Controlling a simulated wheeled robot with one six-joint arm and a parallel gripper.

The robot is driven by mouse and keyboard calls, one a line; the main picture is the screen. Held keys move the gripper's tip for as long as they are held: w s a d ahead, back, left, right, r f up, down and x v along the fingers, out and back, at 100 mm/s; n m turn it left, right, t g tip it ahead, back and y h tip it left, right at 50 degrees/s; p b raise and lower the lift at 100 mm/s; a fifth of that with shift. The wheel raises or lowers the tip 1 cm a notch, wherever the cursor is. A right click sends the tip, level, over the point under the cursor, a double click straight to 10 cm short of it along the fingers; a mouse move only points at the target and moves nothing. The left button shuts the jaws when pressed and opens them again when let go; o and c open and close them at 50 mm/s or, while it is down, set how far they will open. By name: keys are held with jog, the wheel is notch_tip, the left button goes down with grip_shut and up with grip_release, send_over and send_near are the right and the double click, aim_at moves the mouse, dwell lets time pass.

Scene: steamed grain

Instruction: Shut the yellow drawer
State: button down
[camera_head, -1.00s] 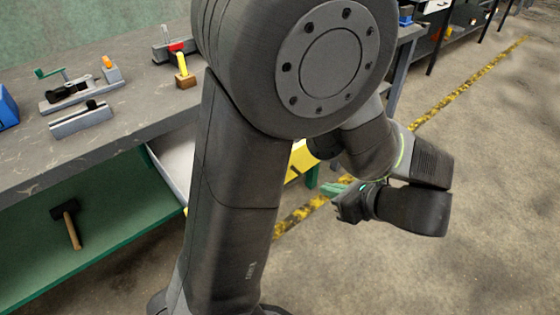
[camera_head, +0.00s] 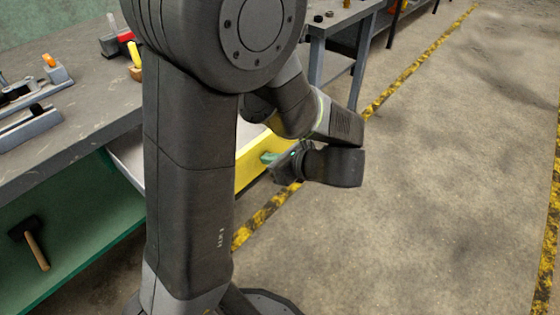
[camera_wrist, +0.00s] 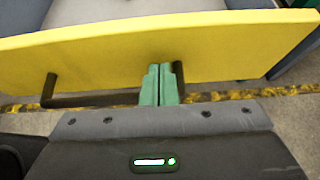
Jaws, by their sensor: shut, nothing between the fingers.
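The yellow drawer (camera_head: 246,160) stands pulled out from under the workbench, partly hidden behind my arm in the head view. In the wrist view its yellow front (camera_wrist: 105,55) spans the picture, with a dark bar handle (camera_wrist: 90,100) along its lower part. My gripper (camera_wrist: 160,70) is shut, its green fingertips at the drawer front near the handle's right end. It looks very close to the front; I cannot tell for certain whether it touches. In the head view my gripper (camera_head: 268,157) shows at the yellow front.
The grey workbench (camera_head: 85,125) bears vises and a yellow-handled tool (camera_head: 134,60). A hammer (camera_head: 35,243) lies on the green lower shelf (camera_head: 85,240). Another bench (camera_head: 345,20) stands behind. The concrete floor (camera_head: 440,150) at right is open, with yellow-black floor lines.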

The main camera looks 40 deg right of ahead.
jog(key=shift+w, duration=0.1)
dwell(0.3)
jog(key=w+p, duration=0.1)
jog(key=w, duration=0.8)
jog(key=w+a+p, duration=0.1)
jog(key=w, duration=0.9)
jog(key=w+a+p, duration=0.1)
jog(key=w+p, duration=0.1)
jog(key=w, duration=0.7)
jog(key=shift+w+a, duration=0.15)
jog(key=shift+w, duration=0.3)
jog(key=shift+w+r, duration=0.2)
